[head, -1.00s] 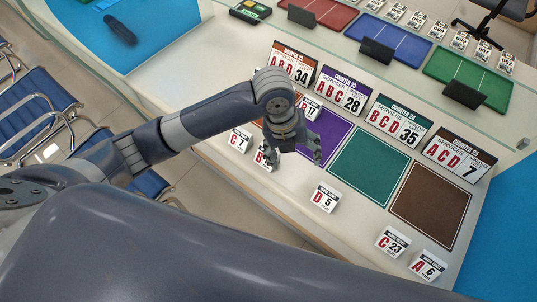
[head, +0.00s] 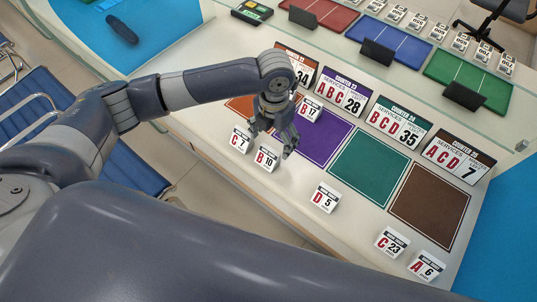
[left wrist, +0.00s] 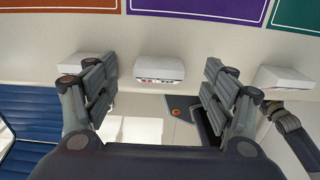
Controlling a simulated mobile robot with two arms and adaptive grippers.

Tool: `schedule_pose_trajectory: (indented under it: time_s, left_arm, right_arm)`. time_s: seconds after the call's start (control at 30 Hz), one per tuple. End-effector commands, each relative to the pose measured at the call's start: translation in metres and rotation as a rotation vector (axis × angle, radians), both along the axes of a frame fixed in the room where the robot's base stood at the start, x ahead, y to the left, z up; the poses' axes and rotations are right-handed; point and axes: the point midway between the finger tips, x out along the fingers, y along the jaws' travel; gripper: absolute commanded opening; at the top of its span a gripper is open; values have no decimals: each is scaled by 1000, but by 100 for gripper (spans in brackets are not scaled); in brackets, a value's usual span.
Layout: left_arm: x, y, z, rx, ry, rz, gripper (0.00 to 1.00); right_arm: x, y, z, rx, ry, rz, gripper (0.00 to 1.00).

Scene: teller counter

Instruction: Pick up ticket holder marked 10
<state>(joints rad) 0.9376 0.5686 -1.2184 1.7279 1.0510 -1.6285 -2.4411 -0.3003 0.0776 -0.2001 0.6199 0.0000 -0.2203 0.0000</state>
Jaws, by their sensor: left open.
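The ticket holder marked B 10 (head: 266,159) is a small white holder standing near the front edge of the counter. In the left wrist view it shows as a white block (left wrist: 159,70) between my fingers but farther off. My left gripper (head: 271,141) is open and empty, pointing down just behind and above this holder, with one fingertip on each side of it in the picture. The fingers do not appear to touch it. My right gripper is not in view.
Holder C 7 (head: 240,140) stands close on the left of B 10. Holder D 5 (head: 325,197) stands to the right, with a clear gap. B 17 (head: 309,109) stands behind, by the purple mat (head: 322,143). Large counter signs (head: 400,123) line the back.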

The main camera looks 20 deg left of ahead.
Motion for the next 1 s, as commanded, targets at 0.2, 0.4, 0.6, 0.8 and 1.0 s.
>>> schedule_pose_trajectory:
  time_s: [0.2,0.4,0.6,0.8,1.0]
  left_arm:
    - [-5,2,-32,0,4,0,77]
    - [-4,2,-48,0,0,-1,77]
    - [-4,2,-48,0,0,-1,77]
    - [-4,2,-48,1,0,-1,31]
    - [-4,2,-48,1,0,-1,28]
  right_arm:
    - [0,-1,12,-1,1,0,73]
    - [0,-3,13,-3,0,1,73]
    - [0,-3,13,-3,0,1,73]
    - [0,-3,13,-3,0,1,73]
    - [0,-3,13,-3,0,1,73]
